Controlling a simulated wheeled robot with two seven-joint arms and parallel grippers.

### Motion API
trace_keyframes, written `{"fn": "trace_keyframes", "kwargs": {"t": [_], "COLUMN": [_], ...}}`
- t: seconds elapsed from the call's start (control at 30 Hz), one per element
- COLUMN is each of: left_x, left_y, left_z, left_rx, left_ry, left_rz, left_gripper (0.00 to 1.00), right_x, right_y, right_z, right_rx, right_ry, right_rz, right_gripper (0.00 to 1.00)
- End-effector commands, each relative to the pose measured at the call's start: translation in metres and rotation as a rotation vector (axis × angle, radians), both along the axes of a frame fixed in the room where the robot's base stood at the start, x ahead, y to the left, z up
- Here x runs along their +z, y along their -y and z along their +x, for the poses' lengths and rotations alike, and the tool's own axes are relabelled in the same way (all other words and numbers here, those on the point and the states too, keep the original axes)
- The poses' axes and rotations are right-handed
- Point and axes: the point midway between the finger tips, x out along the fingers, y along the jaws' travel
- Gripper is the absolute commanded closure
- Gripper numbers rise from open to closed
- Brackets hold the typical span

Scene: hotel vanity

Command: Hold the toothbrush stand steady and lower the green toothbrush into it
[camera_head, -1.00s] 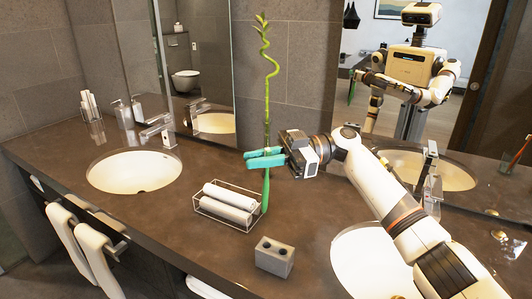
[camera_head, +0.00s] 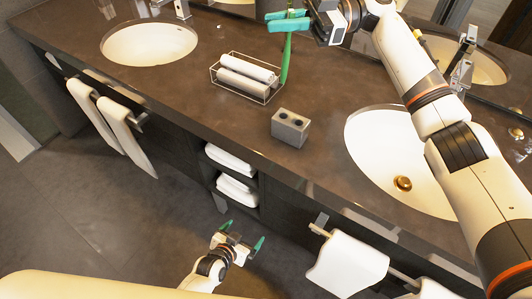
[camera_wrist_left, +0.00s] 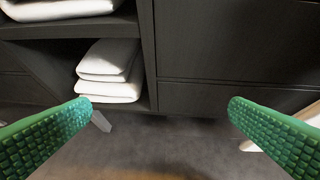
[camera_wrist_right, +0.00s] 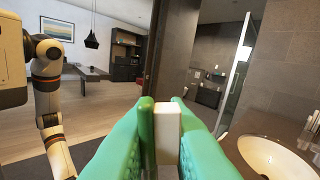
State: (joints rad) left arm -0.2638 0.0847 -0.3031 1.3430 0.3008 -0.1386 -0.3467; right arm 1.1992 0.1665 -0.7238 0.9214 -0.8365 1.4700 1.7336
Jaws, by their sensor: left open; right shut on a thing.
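The toothbrush stand (camera_head: 290,131), a grey block with two dark holes on top, stands upright near the counter's front edge. My right gripper (camera_head: 287,21) is shut on the green toothbrush (camera_head: 286,60). It holds the brush upright above the counter, behind the stand and beside the wire tray; the lower end hangs down. In the right wrist view the shut fingers (camera_wrist_right: 165,140) grip the brush, with a pale block-like end between them. My left gripper (camera_head: 241,236) is open and empty, low in front of the cabinet, below the counter and apart from the stand. Its green fingers (camera_wrist_left: 160,130) are spread wide.
A wire tray (camera_head: 240,91) with rolled white towels sits left of the stand. A basin (camera_head: 400,165) lies to its right. The counter's front edge (camera_head: 215,139) stands above my left gripper. Folded towels (camera_head: 237,190) fill a shelf; a towel (camera_head: 345,264) hangs on a rail.

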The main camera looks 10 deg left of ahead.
Motion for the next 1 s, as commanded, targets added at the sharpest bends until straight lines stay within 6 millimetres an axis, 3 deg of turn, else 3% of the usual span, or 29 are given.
{"fn": "trace_keyframes", "kwargs": {"t": [0.03,0.2,0.4,0.5,0.6,0.7,0.87,1.0], "left_x": [0.027,0.117,0.222,0.262,0.289,0.302,0.308,0.309], "left_y": [0.009,0.034,0.055,0.060,0.062,0.062,0.066,0.076], "left_z": [0.016,0.054,0.075,0.077,0.085,0.090,0.101,0.121], "left_rx": [-0.010,-0.042,-0.070,-0.077,-0.076,-0.075,-0.073,-0.073], "left_ry": [0.064,0.271,0.490,0.572,0.589,0.584,0.580,0.581], "left_rz": [-0.021,-0.085,-0.156,-0.184,-0.227,-0.256,-0.270,-0.271], "left_gripper": [0.00,0.00,0.00,0.00,0.00,0.00,0.00,0.00], "right_x": [0.000,0.000,0.000,0.000,0.000,0.000,0.000,0.000], "right_y": [0.000,0.000,0.000,0.000,0.000,0.000,0.000,0.000], "right_z": [0.000,0.000,0.000,0.000,0.000,0.000,0.000,0.000], "right_rx": [0.000,0.000,0.000,0.000,0.000,0.000,0.000,0.000], "right_ry": [0.000,0.000,0.000,0.000,0.000,0.000,0.000,0.000], "right_rz": [0.000,0.000,0.000,0.000,0.000,0.000,0.000,0.000], "right_gripper": [1.00,1.00,1.00,1.00,1.00,1.00,1.00,1.00]}}
